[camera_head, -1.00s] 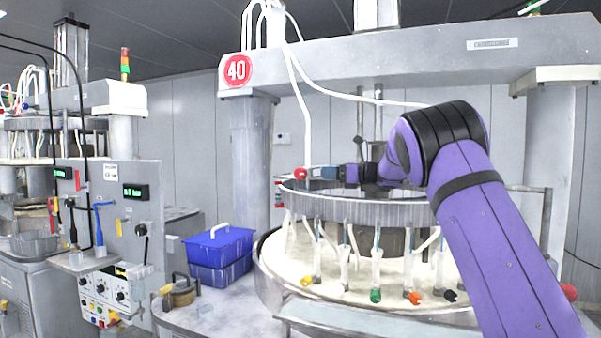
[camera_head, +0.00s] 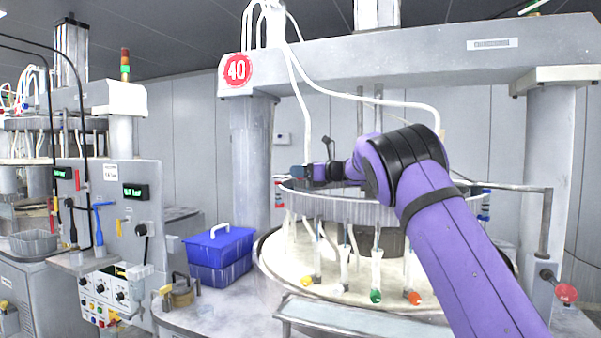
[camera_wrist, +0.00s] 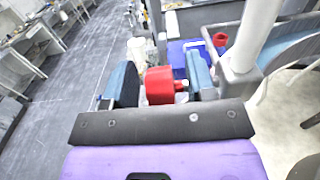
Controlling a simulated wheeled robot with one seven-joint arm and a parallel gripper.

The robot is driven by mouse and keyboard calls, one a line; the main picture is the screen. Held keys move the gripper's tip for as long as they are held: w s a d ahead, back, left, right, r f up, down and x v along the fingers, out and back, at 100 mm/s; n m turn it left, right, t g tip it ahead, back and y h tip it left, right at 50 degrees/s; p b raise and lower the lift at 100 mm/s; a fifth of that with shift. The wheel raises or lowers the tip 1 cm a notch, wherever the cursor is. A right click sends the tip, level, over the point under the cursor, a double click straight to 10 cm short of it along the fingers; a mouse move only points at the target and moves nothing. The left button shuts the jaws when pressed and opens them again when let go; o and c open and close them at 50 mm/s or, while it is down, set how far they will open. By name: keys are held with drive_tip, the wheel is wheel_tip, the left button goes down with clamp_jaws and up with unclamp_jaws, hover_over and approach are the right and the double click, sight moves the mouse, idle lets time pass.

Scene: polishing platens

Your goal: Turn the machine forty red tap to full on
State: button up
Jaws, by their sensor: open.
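A red tap handle (camera_wrist: 159,86) shows in the wrist view, between the two blue-grey fingers of my gripper (camera_wrist: 158,66). The fingers are open, one on each side of the handle; whether they touch it I cannot tell. In the head view my gripper (camera_head: 302,172) is at the left rim of the round upper ring (camera_head: 335,208) of the machine with the red 40 sign (camera_head: 236,70). The tap's turn position cannot be made out.
A second small red thing (camera_wrist: 220,40) lies beyond the right finger in the wrist view. Blue lidded boxes (camera_head: 220,252) stand left of the platen (camera_head: 275,262). A red knob (camera_head: 566,293) is at the far right. White hoses (camera_head: 297,90) hang above the ring.

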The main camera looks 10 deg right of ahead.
drive_tip(key=c, duration=0.9)
drive_tip(key=shift+t+y, duration=0.5)
drive_tip(key=shift+y, duration=0.1)
drive_tip(key=o, duration=0.9)
drive_tip(key=shift+d, duration=0.1)
drive_tip(key=v, duration=1.1)
